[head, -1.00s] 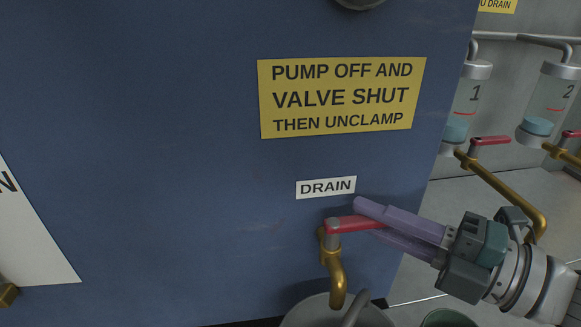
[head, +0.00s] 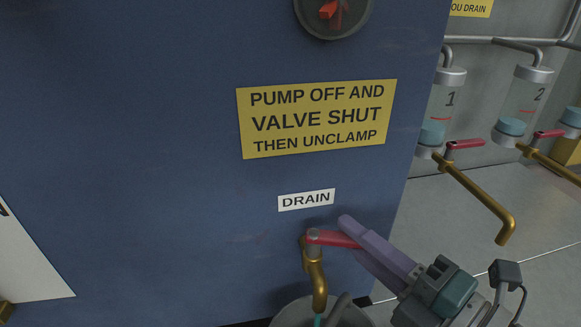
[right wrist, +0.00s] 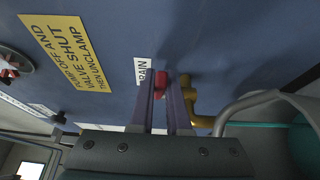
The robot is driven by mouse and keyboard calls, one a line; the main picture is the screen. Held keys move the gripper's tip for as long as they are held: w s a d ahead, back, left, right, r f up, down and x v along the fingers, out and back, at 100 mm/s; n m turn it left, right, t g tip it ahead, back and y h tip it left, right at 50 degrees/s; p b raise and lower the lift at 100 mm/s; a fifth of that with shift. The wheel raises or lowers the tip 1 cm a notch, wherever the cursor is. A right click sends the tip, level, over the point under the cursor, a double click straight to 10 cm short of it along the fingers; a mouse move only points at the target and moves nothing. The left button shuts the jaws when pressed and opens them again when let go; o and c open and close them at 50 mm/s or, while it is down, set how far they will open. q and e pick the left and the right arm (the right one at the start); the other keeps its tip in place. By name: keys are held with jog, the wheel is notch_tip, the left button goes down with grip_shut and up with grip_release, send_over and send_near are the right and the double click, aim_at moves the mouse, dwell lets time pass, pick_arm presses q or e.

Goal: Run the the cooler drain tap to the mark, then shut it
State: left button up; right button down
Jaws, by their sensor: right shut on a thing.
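The drain tap is a brass spout (head: 317,280) with a red lever (head: 330,238), on a blue panel below a DRAIN label (head: 306,199). Its brass body also shows in the right wrist view (right wrist: 203,119). My right gripper (head: 352,232) is shut on the red lever, which points to the right from the tap. In the right wrist view its fingers (right wrist: 168,95) lie on either side of the red lever. A bit of blue-green water (head: 317,320) shows under the spout. A grey bucket (head: 292,314) stands below, mostly cut off; no mark on it is visible. My left gripper is out of view.
At right, clear cylinders (head: 443,105) with red-handled valves and brass pipes (head: 480,195) stand by the wall. Grey floor is open there.

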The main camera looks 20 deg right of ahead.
jog(key=shift+h, duration=0.3)
jog(key=c, duration=0.9)
grip_release()
jog(key=shift+s, duration=0.15)
jog(key=shift+s+d+p, duration=0.1)
jog(key=shift+s+p, duration=0.2)
jog(key=shift+s, duration=0.1)
jog(key=p+v, duration=0.2)
jog(key=v, duration=0.7)
jog(key=shift+p, duration=0.35)
